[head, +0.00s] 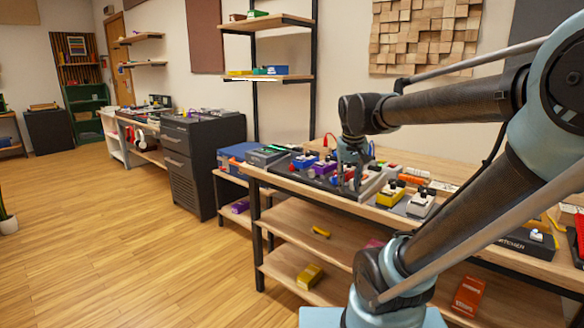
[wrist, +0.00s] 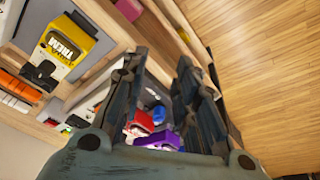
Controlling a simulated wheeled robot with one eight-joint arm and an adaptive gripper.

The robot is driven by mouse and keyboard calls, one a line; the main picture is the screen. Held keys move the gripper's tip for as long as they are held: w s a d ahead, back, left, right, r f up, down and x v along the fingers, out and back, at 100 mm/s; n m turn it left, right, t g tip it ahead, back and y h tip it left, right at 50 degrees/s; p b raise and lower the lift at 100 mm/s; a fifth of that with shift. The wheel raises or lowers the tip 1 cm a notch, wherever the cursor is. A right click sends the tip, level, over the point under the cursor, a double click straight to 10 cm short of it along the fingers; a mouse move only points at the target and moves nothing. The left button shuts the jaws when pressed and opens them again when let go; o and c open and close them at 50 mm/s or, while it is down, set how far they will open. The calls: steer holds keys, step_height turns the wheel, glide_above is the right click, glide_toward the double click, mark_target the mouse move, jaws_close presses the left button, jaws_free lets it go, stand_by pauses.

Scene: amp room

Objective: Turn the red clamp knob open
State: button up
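My gripper (head: 351,172) points down over the pedals on the near wooden table (head: 262,172) in the head view. In the wrist view my gripper (wrist: 163,72) has its two dark fingers apart, with a gap between them and nothing visibly held. Through that gap a red item (wrist: 141,123) shows beside a blue one and a purple one (wrist: 160,139). They look like small pedals. I cannot pick out the red clamp knob for certain in either view; small red spots near the fingers are too small to tell, and the fingers hide part of the area.
A yellow pedal (head: 391,195) stands just right of my gripper; it also shows in the wrist view (wrist: 68,47). Other pedals crowd the tabletop. Lower shelves hold a yellow box (head: 310,276) and an orange box (head: 467,296). Open wooden floor (head: 110,240) lies to the left.

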steer(key=w+a+r, duration=0.7)
steer(key=w+a, duration=0.1)
steer(key=w, duration=0.3)
steer(key=t, duration=0.1)
glide_toward(292, 165)
steer(key=x, duration=0.9)
steer(key=shift+a+f, duration=0.1)
steer(key=shift+f, duration=0.15)
jaws_close()
